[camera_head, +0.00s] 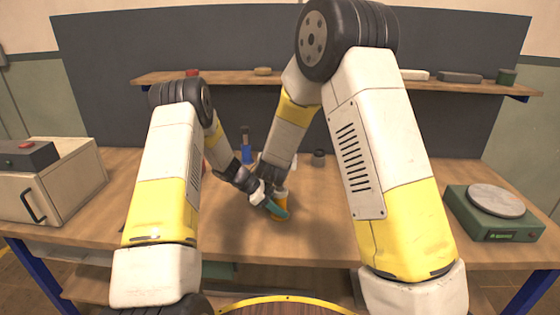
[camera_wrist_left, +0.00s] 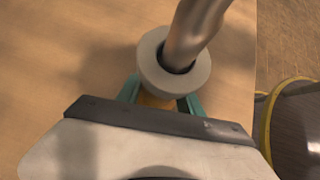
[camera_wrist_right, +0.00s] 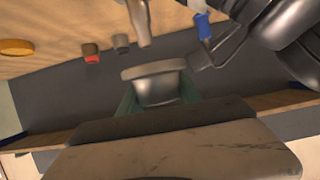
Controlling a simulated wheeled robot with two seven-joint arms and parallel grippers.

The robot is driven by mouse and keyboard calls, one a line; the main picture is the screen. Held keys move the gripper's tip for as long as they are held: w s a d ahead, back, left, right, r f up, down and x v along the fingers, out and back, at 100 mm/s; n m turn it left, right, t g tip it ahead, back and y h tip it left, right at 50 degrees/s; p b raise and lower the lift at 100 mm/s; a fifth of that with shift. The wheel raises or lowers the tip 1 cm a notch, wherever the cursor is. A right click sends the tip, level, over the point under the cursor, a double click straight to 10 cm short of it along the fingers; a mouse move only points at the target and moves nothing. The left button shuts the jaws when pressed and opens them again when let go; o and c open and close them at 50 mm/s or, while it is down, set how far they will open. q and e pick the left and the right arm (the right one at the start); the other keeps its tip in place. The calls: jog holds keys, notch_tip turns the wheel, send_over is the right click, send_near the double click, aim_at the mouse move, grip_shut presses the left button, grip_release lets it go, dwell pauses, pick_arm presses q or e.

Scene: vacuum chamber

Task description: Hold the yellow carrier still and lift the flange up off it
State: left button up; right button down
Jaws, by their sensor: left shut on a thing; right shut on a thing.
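The yellow carrier (camera_head: 282,197) stands on the bench and is largely covered by my left gripper. My left gripper (camera_head: 276,209) is shut on it with teal fingers; a strip of the carrier also shows between them in the left wrist view (camera_wrist_left: 153,101). The grey flange (camera_wrist_left: 174,66), a thick ring with a bent metal tube, is right above the carrier. In the right wrist view the flange (camera_wrist_right: 153,70) is between the teal fingers of my right gripper (camera_wrist_right: 157,97), which is shut on it from above. Whether flange and carrier touch is hidden.
A blue-handled tool (camera_head: 247,150) and a small grey part (camera_head: 319,158) stand behind the grippers. A green scale (camera_head: 490,215) is at the right and a pale box (camera_head: 60,185) at the left. A shelf (camera_head: 440,86) runs along the back.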

pick_arm(q)
jog(key=o, duration=1.3)
jog(key=shift+c, duration=0.2)
